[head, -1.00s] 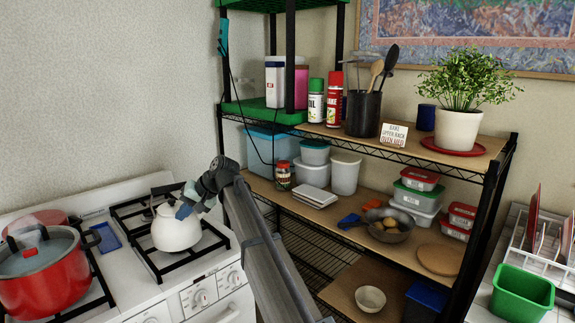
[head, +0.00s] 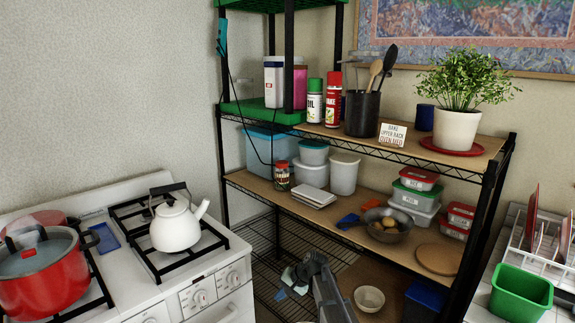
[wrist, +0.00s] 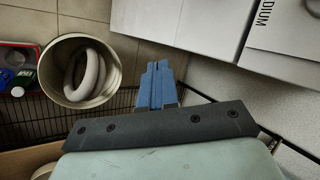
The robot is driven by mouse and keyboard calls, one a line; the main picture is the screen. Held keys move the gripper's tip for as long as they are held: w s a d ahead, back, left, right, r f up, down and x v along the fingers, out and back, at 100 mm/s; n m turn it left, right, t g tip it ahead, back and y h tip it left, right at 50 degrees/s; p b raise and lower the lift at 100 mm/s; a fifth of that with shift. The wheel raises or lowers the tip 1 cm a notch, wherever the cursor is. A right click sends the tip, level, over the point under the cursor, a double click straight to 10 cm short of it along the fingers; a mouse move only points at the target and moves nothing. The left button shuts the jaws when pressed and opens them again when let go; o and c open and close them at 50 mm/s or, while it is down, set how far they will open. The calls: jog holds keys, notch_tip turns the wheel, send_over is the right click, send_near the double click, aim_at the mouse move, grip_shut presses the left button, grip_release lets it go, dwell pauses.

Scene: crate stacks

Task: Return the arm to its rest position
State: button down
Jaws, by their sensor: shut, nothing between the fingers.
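My gripper (head: 281,293) is low in the head view, in front of the lower wire shelf, between the stove and the shelf's front. In the wrist view its blue fingers (wrist: 155,84) are together with nothing between them. My arm enters from the bottom edge of the head view and is folded low. Most of its length is out of view.
The stove (head: 150,285) with a white kettle (head: 176,226) and red pot (head: 42,277) is left. The shelf unit (head: 462,272) is behind, holding a pan (head: 386,232). A bin (wrist: 62,86) with a ring-shaped object shows in the wrist view. A green tub (head: 521,293) is right.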

jog(key=s+d+f+g+h, duration=0.2)
jog(key=s+d+f, duration=0.3)
jog(key=s+f, duration=0.7)
jog(key=s+d+f+g+h, duration=0.15)
jog(key=s+d+f, duration=0.45)
jog(key=s+f, duration=0.6)
jog(key=s+d+f+n+g+h, duration=0.1)
jog(key=s+d+f, duration=0.1)
jog(key=s, duration=0.8)
jog(key=s+d+f+n+g+h, duration=0.1)
jog(key=s+d+f+g, duration=0.1)
jog(key=s, duration=0.8)
jog(key=s+d+f+n+g+h, duration=0.1)
jog(key=s+d+f, duration=0.3)
jog(key=s, duration=0.6)
jog(key=shift+s+d+g, duration=0.25)
jog(key=shift+s+g, duration=0.15)
jog(key=shift+g, duration=0.05)
